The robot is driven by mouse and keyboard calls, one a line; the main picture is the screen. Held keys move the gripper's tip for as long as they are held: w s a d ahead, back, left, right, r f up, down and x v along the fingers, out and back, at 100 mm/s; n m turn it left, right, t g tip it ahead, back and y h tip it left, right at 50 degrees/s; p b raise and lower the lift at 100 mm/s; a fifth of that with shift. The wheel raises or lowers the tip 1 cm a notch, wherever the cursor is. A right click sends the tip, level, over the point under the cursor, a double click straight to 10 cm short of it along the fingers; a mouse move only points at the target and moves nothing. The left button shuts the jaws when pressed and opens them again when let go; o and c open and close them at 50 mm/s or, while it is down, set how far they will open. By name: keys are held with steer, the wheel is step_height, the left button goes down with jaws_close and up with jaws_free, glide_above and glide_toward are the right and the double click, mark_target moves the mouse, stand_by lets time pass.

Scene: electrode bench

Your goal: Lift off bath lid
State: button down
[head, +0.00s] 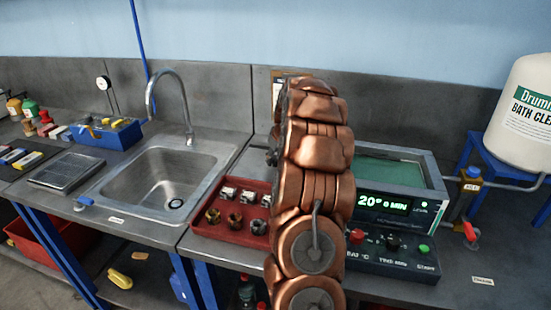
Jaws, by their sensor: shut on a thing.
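The ultrasonic-type bath (437,177) stands on the bench right of my arm, with a lit green display reading "20° 0 MIN". Its top shows a greenish surface inside a grey rim; I cannot tell whether this is a lid or the open basin. My copper-coloured arm rises in front of the bath's left part and hides it. My gripper is hidden behind the arm. A small dark part sticks out left of the arm; I cannot tell what it belongs to.
A control box (390,250) with red, black and green knobs sits in front of the bath. A red tray (212,230) of small metal parts lies left of my arm, beside the sink (168,180). A white drum (522,125) stands right, near a valve pipe (510,187).

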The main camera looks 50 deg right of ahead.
steer(key=c, duration=0.7)
jaws_free()
steer(key=o, duration=0.5)
steer(key=shift+r, duration=0.1)
steer(key=shift+r, duration=3.35)
steer(key=shift+a, duration=0.1)
